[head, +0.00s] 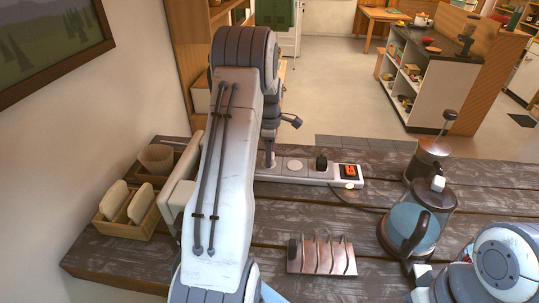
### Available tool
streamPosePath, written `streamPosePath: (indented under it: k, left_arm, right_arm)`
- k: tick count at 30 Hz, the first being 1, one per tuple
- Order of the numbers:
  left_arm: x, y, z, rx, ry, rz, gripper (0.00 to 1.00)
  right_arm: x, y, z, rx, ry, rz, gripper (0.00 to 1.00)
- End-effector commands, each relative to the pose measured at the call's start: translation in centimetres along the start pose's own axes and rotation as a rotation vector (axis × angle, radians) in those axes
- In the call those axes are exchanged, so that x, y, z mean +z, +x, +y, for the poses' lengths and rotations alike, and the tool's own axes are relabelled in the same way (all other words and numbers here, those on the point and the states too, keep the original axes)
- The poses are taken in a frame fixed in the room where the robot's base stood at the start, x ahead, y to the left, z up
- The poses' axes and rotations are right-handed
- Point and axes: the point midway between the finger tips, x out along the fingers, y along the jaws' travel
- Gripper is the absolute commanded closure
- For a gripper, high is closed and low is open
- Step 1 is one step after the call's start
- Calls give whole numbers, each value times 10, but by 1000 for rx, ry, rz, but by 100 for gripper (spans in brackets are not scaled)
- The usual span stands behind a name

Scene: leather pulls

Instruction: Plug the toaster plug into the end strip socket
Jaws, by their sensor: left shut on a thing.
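The power strip (311,174) lies on the dark plank table, with a round empty socket (294,165), a black plug (321,162) in another socket, and a lit orange-red switch (348,171) near its right end. My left gripper (268,156) points down over the strip's left end, shut on what appears to be the toaster plug. The plug is too small and hidden to tell whether it is seated in the end socket. A pale boxy thing (178,188), perhaps the toaster, is partly hidden behind my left arm. My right gripper (420,284) is low at the right, its jaws unclear.
A glass kettle (415,226) and a coffee press (430,158) stand at the right. A metal rack (321,257) lies at the front. A wooden holder (127,226) and a woven basket (157,158) are at the left by the wall.

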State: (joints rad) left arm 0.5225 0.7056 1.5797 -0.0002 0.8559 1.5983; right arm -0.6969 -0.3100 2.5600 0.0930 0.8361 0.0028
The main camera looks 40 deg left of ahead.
Motion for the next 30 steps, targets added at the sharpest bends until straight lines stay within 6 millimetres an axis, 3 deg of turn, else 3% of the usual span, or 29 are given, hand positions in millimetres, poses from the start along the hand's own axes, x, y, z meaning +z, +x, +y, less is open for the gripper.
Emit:
streamPosePath:
  k: [6, 7, 9, 22, 30]
  left_arm:
    - [0, 5, 0, 0, 0, 0, 100]
    - [0, 5, 0, 0, 0, 0, 43]
    - [0, 4, 0, 0, 0, 0, 17]
    - [0, -3, 1, 2, 0, 0, 16]
    - [0, -53, 1, 6, 0, 0, 16]
  right_arm:
    - [0, 3, 0, 0, 0, 0, 50]
    - [0, 3, 0, 0, 0, 0, 50]
    - [0, 2, 0, 0, 0, 0, 50]
    - [0, 6, 0, 0, 0, 0, 50]
    - [1, 20, 2, 0, -1, 0, 50]
